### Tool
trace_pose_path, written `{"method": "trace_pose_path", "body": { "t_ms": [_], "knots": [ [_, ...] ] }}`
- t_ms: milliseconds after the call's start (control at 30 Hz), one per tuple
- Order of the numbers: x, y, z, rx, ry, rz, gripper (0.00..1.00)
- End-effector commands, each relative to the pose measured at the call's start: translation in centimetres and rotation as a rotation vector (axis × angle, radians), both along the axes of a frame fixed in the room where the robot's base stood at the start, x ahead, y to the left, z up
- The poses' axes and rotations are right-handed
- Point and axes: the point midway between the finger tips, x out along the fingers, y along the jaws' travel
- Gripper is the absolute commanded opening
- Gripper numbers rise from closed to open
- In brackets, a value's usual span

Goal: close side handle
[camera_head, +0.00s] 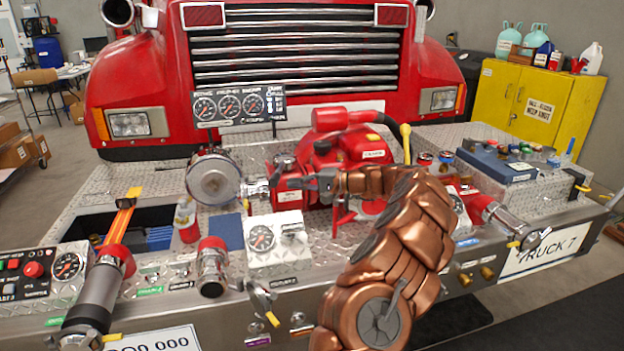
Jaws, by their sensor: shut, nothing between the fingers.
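My copper-coloured arm rises from the lower middle and bends left over the bumper. My grey gripper (279,182) is at its end, shut and empty, in front of the red pump (325,150). Its fingertips are close to a metal fitting (256,188) beside the large round silver cap (213,179); I cannot tell whether they touch. Several levers show, and I cannot tell which is the side handle. One yellow-tipped lever (405,142) stands upright right of the pump. Another yellow-tipped lever (264,304) hangs on the bumper front. My arm hides part of the pump and bumper.
A gauge panel (238,105) stands behind the silver cap. A gauge box (275,239) sits below my gripper. Red-collared hose fittings stand at left (212,266) and right (505,219). An open bay (160,220) is at left.

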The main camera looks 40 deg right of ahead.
Motion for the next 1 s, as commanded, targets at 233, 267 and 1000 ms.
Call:
{"method": "trace_pose_path", "body": {
  "t_ms": [233,267,1000],
  "knots": [
    [2.1,1.6,-0.4,0.001,0.002,0.001,0.00],
    [2.2,1.7,-0.4,0.002,0.003,0.000,0.00],
    [3.0,3.1,-0.6,0.001,-0.002,-0.008,0.00]
  ]
}}
